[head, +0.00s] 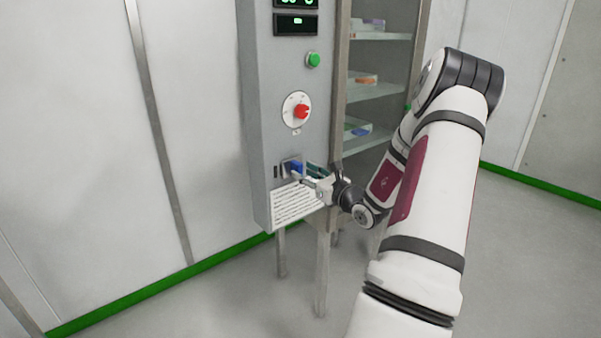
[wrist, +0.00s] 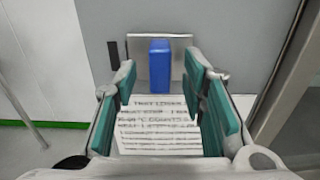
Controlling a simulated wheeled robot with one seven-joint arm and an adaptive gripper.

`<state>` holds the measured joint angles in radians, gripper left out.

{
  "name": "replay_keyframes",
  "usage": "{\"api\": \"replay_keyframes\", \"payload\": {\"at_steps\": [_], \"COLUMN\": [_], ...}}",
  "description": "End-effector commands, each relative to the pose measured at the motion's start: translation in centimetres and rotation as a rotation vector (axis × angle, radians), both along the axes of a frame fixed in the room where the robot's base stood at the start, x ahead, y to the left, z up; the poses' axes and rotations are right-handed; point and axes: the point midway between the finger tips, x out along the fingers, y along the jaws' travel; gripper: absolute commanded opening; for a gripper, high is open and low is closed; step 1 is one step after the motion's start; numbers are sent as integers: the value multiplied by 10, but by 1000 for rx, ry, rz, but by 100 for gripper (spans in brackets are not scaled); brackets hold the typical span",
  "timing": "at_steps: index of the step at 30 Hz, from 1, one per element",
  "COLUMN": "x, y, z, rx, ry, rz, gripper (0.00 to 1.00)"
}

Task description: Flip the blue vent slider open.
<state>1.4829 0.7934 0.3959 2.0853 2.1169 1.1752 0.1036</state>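The blue vent slider (head: 293,167) sits on a small metal plate low on the front of the grey cabinet (head: 262,130). In the wrist view the blue slider (wrist: 160,64) stands upright on its metal plate (wrist: 137,50), straight ahead of my gripper. My gripper (head: 312,178) is just right of the slider in the head view. In the wrist view my gripper (wrist: 165,82) is open, with its teal-padded fingers spread left and right of the slider. I cannot tell whether either finger touches it.
A white printed label (head: 297,203) is below the slider. Above are a red knob (head: 301,111), a green button (head: 313,60) and dark displays (head: 296,24). A cabinet with glass shelves (head: 378,92) stands to the right. The floor (head: 200,310) in front is clear.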

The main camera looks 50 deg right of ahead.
Motion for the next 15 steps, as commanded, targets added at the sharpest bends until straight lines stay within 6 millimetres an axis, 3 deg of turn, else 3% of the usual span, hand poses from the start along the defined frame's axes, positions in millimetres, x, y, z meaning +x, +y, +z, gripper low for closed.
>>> {"api": "replay_keyframes", "payload": {"at_steps": [6, 15], "x": [21, 24], "y": [-5, -6], "z": [0, 0], "rx": [-1, 0], "ry": [-1, 0], "rz": [1, 0], "gripper": [38, 38]}}
